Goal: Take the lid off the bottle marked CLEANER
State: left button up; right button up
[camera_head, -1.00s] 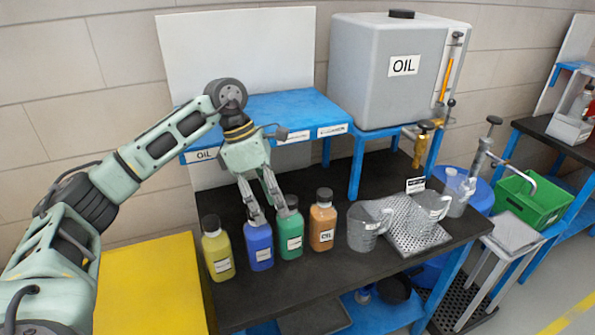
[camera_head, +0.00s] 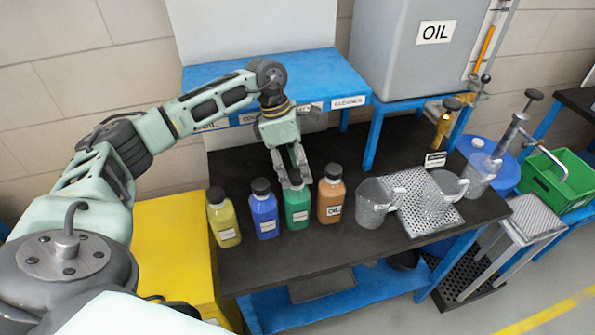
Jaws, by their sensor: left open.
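Four bottles stand in a row on the black bench: a yellow one (camera_head: 224,222), a blue one (camera_head: 264,216), a green one (camera_head: 297,211) and an orange one (camera_head: 331,200). The orange bottle's label reads OIL; the other bottle labels are too small to read, so I cannot tell which is marked CLEANER. The yellow, blue and orange bottles have dark lids on. My left gripper (camera_head: 295,184) is open, pointing down at the top of the green bottle. Its fingers hide most of that bottle's lid; I cannot tell whether they touch it. My right gripper is out of view.
A blue shelf (camera_head: 300,75) behind the bottles has a CLEANER label (camera_head: 348,102) on its front edge. Clear jugs (camera_head: 374,210) and a perforated metal tray (camera_head: 413,221) stand right of the bottles. A large OIL tank (camera_head: 408,60) stands behind. The bench front is clear.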

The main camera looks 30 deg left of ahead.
pick_arm(q)
jog(key=shift+s+r, duration=0.15)
jog(key=shift+s, duration=0.2)
jog(key=shift+c, duration=0.6)
jog(key=shift+w, duration=0.15)
jog(key=c, duration=0.5)
jog(key=shift+c, duration=0.3)
